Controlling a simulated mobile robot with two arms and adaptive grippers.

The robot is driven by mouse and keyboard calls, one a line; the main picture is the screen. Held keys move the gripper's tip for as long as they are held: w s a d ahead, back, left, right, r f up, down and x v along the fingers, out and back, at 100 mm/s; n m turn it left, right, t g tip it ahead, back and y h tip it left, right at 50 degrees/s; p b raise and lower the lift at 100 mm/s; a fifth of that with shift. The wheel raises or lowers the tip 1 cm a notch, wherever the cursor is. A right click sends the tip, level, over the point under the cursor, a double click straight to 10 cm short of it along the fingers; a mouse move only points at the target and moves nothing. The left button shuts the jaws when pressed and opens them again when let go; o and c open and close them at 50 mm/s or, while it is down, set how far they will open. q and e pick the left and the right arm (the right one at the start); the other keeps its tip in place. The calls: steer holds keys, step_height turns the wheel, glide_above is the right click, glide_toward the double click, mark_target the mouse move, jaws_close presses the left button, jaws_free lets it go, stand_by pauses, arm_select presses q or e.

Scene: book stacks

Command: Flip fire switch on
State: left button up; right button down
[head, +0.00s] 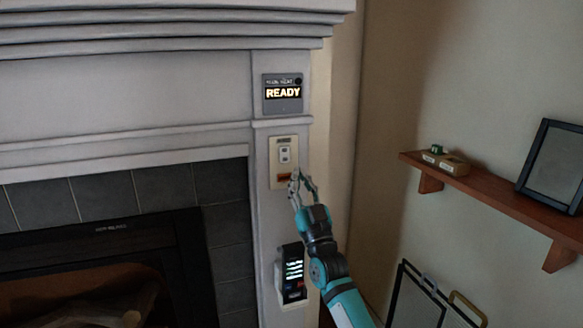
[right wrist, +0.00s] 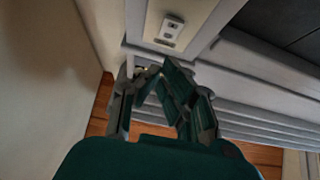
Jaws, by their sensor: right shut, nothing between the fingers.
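The fire switch (head: 285,155) is a small white switch on a cream plate (head: 277,182) fixed to the fireplace's right pilaster. In the right wrist view the switch (right wrist: 172,28) shows at the top, just beyond the fingers. My right gripper (head: 297,178) is shut and empty, with its fingertips in front of the plate's lower part, below the switch. It also shows in the right wrist view (right wrist: 150,72). I cannot tell whether the fingertips touch the plate. My left gripper is not in view.
A grey display reading READY (head: 283,93) is above the switch plate. A black device with lit bars (head: 292,274) is below it. The fireplace mantel (head: 150,40) juts out above. A wooden shelf (head: 490,199) with a dark frame (head: 553,165) is at right.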

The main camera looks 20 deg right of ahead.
mark_target(287, 153)
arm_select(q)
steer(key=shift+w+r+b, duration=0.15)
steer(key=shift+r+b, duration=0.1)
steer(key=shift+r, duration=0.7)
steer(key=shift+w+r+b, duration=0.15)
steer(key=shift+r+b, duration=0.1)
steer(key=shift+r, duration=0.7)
arm_select(e)
steer(key=shift+w+a+r, duration=0.1)
steer(key=shift+w+r, duration=0.1)
steer(key=shift+w, duration=0.8)
steer(key=shift+w+d+r, duration=0.1)
steer(key=shift+w+r, duration=0.1)
steer(key=shift+w, duration=0.85)
steer(key=shift+w+a+r, duration=0.1)
steer(key=shift+w+r, duration=0.1)
steer(key=shift+w, duration=0.8)
steer(key=shift+w+f+b, duration=0.15)
steer(key=shift+w+b, duration=0.2)
steer(key=shift+b, duration=0.05)
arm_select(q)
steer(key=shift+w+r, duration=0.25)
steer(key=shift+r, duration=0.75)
